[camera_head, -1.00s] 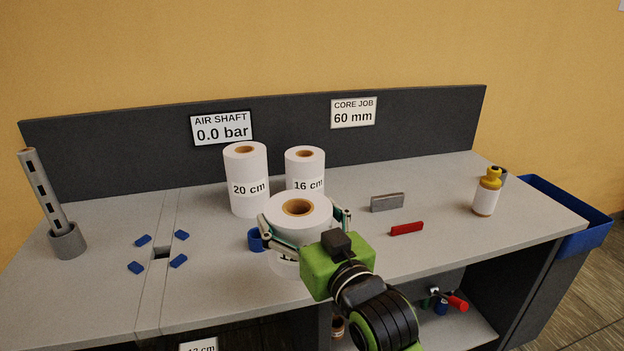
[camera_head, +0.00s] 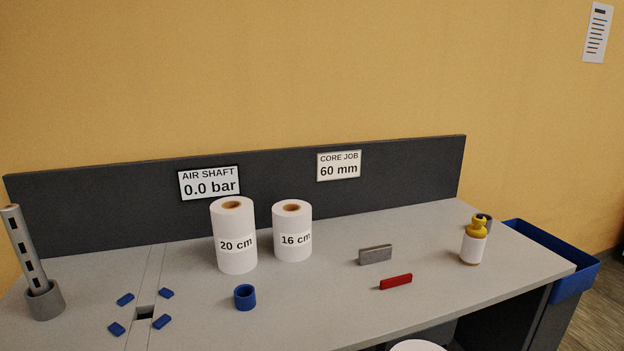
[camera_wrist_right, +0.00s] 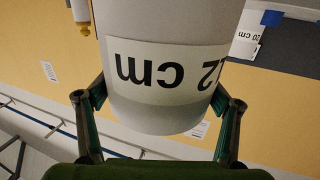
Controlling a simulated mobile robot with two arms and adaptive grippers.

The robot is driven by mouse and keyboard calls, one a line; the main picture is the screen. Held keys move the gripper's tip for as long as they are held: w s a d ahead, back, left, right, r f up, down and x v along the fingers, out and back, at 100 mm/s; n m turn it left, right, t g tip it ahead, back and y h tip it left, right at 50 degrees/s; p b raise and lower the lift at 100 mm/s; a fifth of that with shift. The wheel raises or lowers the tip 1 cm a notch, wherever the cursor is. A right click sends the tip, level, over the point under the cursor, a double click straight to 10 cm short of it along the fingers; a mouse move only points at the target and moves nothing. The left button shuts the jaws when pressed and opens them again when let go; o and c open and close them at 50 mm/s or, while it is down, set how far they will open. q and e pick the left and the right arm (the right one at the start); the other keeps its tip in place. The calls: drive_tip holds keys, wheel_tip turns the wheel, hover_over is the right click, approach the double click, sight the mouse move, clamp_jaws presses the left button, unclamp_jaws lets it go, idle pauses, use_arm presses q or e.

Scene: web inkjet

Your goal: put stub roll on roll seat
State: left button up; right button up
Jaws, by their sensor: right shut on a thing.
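A white roll (camera_wrist_right: 165,75) with a label ending in "2 cm" fills the middle of the right wrist view, where the label reads upside down. My right gripper (camera_wrist_right: 160,100) is shut around it, one finger on each side. In the head view, only a white rounded edge (camera_head: 418,346) shows at the bottom, likely this roll's top; the gripper is out of that view. No part is named as the roll seat; several blue blocks (camera_head: 125,299) surround a square hole (camera_head: 144,313) at the bench's left. My left gripper is not in view.
A 20 cm roll (camera_head: 235,247) and a 16 cm roll (camera_head: 293,240) stand at the back. A blue ring (camera_head: 245,299), grey block (camera_head: 375,255), red bar (camera_head: 396,282) and bottle (camera_head: 473,246) are on the bench. A shaft (camera_head: 24,250) leans in a holder at left.

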drive_tip(key=w+a+r+n+g+y, duration=0.1)
drive_tip(key=w+a+r+y, duration=0.3)
drive_tip(key=a, duration=0.7)
drive_tip(key=w+a+r+n+g+y+b, duration=0.1)
drive_tip(key=w+a+r+n+y, duration=0.3)
drive_tip(key=w+a+r, duration=0.4)
drive_tip(key=a, duration=0.4)
drive_tip(key=shift+w+a+r+n, duration=0.15)
drive_tip(key=shift+w+a+n, duration=0.05)
drive_tip(key=shift+a+n, duration=0.1)
drive_tip(key=w+d+f, duration=0.5)
drive_tip(key=w+f, duration=0.7)
drive_tip(key=w, duration=0.1)
drive_tip(key=shift+d+f+p, duration=0.2)
drive_tip(key=shift+f+p, duration=0.05)
drive_tip(key=shift+p, duration=0.2)
